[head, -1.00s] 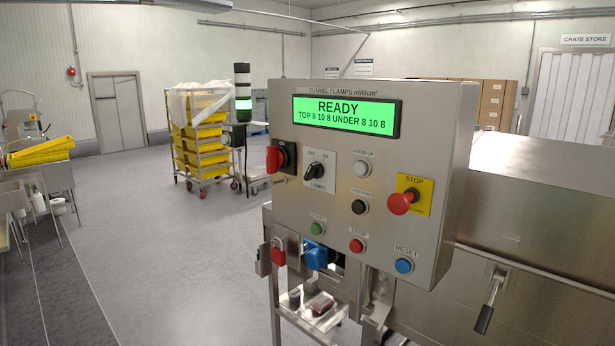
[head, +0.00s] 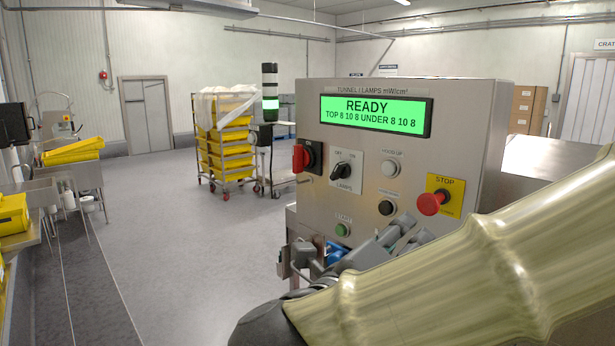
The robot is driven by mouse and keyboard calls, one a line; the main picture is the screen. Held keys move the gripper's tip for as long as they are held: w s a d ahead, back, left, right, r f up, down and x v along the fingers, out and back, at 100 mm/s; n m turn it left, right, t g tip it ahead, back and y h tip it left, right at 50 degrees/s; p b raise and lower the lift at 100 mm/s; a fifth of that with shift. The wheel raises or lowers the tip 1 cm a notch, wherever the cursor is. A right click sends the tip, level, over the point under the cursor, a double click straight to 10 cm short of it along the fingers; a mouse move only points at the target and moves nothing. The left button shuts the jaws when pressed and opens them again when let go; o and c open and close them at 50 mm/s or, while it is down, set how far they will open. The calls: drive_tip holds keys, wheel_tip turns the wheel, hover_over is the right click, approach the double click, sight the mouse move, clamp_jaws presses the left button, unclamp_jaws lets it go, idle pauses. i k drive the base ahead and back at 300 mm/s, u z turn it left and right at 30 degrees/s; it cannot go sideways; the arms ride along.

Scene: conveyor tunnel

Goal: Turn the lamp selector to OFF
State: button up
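The lamp selector (head: 342,171) is a black knob on a pale plate marked LAMPS, with OFF at upper left and ON at upper right. Its handle appears tilted to the upper right, toward ON. It sits on the steel control panel (head: 467,115), left of centre. My gripper (head: 396,234) shows as grey fingers in front of the lower panel, below and right of the selector and apart from it in the picture. My sleeved arm partly hides it, so its opening is unclear.
The green display (head: 375,116) reads READY, TOP 8 10 8 UNDER 8 10 8. A red isolator handle (head: 301,158) is left of the selector. HOOD UP (head: 391,168), a black button (head: 387,207), START (head: 342,230) and red STOP (head: 432,203) are nearby. Floor at left is clear.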

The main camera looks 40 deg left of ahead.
sight(342, 170)
drive_tip(key=u, duration=2.45)
drive_tip(key=i, duration=1.2)
drive_tip(key=z, duration=2.7)
